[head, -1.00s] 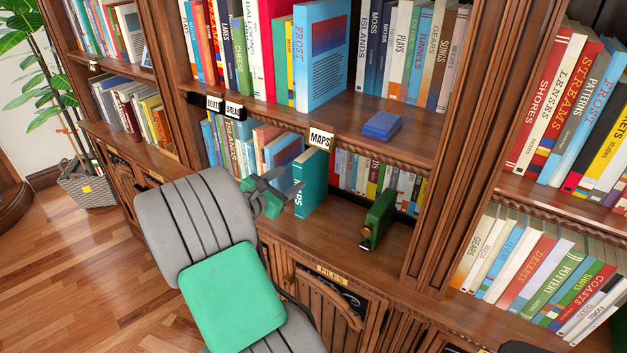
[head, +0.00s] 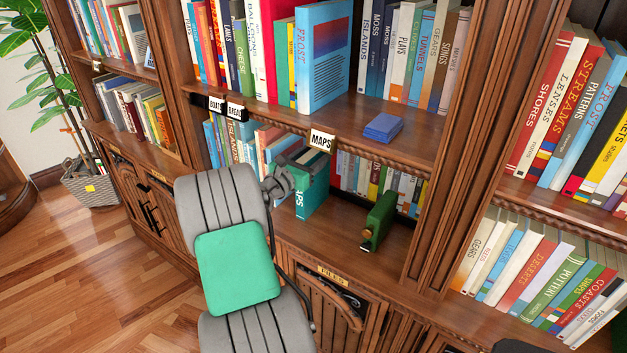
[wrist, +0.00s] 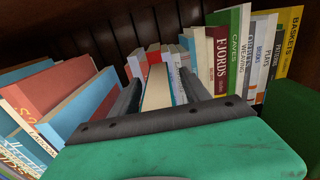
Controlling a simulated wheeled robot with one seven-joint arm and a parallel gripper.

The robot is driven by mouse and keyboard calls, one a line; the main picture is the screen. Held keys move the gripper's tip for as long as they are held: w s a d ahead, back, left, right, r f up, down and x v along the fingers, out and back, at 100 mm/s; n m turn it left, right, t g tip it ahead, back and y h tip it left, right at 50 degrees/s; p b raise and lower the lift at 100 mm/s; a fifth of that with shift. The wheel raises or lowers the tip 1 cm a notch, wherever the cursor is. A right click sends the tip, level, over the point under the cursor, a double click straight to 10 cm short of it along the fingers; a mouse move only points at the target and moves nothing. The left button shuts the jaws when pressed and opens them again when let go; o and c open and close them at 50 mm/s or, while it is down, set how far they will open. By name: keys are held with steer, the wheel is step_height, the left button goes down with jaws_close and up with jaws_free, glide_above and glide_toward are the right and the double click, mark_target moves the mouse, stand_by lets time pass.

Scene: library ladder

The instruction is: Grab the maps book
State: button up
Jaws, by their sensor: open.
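The maps book (head: 311,203) is a teal book standing upright on the lower shelf, under the MAPS label (head: 321,140). My gripper (head: 307,168) is at the book's upper part in the head view and hides some of its cover and spine. In the wrist view, my open gripper (wrist: 161,92) has one dark finger on each side of a book's pale page edges (wrist: 157,92), which appear to be the maps book. I cannot tell whether either finger touches it.
A dark green object with brass parts (head: 379,220) stands right of the maps book. A blue book (head: 383,127) lies on the shelf above. Rows of books stand behind and to the left (head: 268,143). Bare shelf shows between the maps book and the green object.

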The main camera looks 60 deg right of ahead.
jaws_close()
stand_by(0.5)
stand_by(0.3)
steer(key=shift+r, duration=0.1)
stand_by(0.4)
